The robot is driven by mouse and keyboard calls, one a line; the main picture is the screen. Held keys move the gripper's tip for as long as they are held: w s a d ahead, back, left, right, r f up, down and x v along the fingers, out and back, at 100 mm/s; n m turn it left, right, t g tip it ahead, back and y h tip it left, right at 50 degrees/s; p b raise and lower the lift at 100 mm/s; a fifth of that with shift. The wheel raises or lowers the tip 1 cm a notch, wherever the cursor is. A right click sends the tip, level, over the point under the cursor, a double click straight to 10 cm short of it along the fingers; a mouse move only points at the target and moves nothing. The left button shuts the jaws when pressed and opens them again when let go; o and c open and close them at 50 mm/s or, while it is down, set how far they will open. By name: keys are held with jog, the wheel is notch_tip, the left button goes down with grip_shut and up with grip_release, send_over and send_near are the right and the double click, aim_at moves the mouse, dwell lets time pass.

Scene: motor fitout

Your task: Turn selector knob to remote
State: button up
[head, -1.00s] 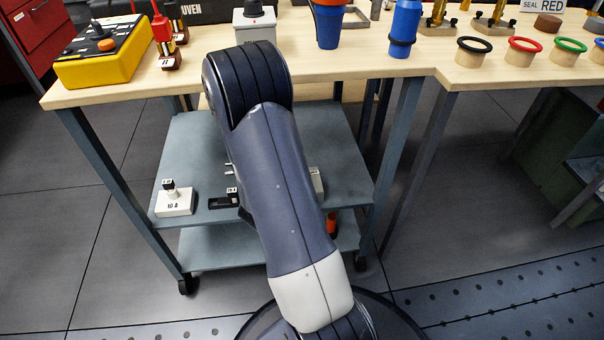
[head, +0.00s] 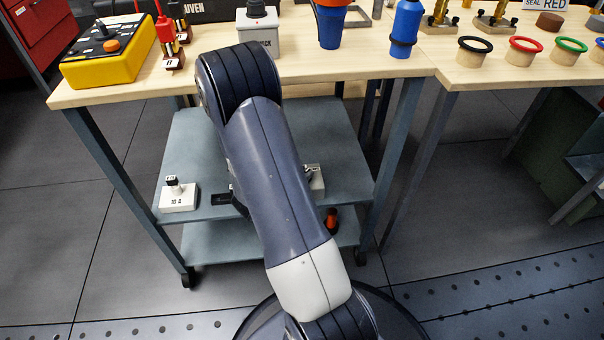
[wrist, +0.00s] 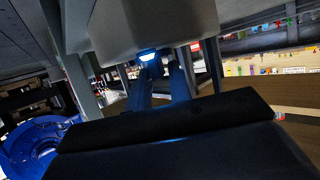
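A yellow box (head: 108,65) with a grey top and an orange knob (head: 112,46) stands at the left of the wooden tabletop. A grey box (head: 258,38) with a black knob on top, its lettering partly hidden, stands right of it behind my arm. I cannot read a "remote" mark on either. My gripper is hidden behind my arm in the head view. In the wrist view two blue, finger-like shapes show below a pale block (wrist: 150,25); their opening is unclear. No knob is recognizable there.
Below the wooden tabletop (head: 345,68) is a grey shelf cart (head: 340,150) with a white block marked 10 A (head: 178,199). A blue bottle-like item (head: 404,30) and coloured rings, including a red one (head: 524,43), stand on the right. Table legs flank the cart.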

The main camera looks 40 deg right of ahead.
jog(key=shift+o, duration=1.2)
jog(key=shift+a, duration=0.1)
jog(key=p+v, duration=0.3)
jog(key=v, duration=0.7)
jog(key=shift+a+r+p, duration=0.15)
jog(key=shift+a+p, duration=0.15)
jog(key=shift+p, duration=0.1)
jog(key=shift+d, duration=0.1)
jog(key=b+x, duration=0.4)
jog(key=x, duration=0.6)
jog(key=shift+d+f, duration=0.3)
jog(key=shift+d, duration=0.05)
jog(key=shift+a+r, duration=0.1)
jog(key=shift+a+r, duration=0.1)
